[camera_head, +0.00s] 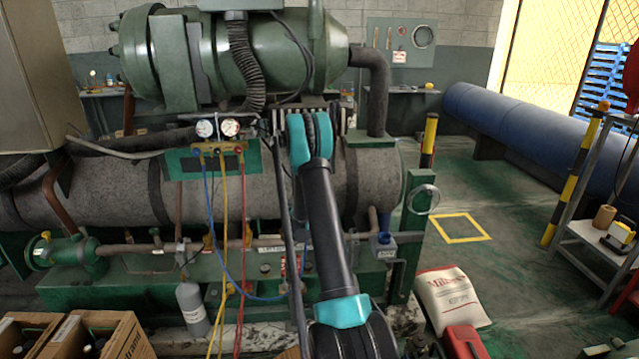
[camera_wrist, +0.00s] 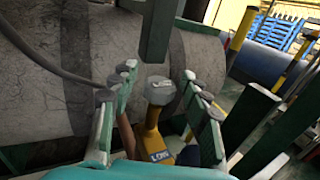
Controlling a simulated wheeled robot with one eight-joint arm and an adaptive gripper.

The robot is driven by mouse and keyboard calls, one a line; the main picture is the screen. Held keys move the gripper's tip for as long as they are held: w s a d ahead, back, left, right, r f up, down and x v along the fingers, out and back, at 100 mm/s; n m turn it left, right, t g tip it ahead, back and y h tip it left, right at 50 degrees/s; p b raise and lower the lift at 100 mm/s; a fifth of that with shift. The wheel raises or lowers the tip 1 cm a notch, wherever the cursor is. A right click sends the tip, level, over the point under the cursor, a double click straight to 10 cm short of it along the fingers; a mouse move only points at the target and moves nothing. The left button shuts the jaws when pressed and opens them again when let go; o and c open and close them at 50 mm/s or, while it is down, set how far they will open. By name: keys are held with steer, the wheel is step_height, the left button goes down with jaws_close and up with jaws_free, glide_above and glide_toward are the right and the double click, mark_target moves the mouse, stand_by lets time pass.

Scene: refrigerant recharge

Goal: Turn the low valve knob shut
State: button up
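In the wrist view, a grey round knob (camera_wrist: 160,89) sits on top of a yellow valve body (camera_wrist: 152,132). The lower valve body is partly hidden by my gripper. In the head view my arm covers the gripper, and I cannot make out the low valve knob there.
A large grey pipe (camera_head: 110,195) runs behind. A gauge manifold (camera_head: 219,150) with blue, yellow and red hoses hangs left of my arm. A dark green post (camera_wrist: 160,30) stands close beyond the knob. A white sack (camera_head: 450,300) and red can (camera_head: 462,343) are at right.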

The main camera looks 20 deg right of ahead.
steer(key=v, duration=0.7)
steer(key=shift+s+a, duration=0.15)
steer(key=shift+s, duration=0.05)
stand_by(0.4)
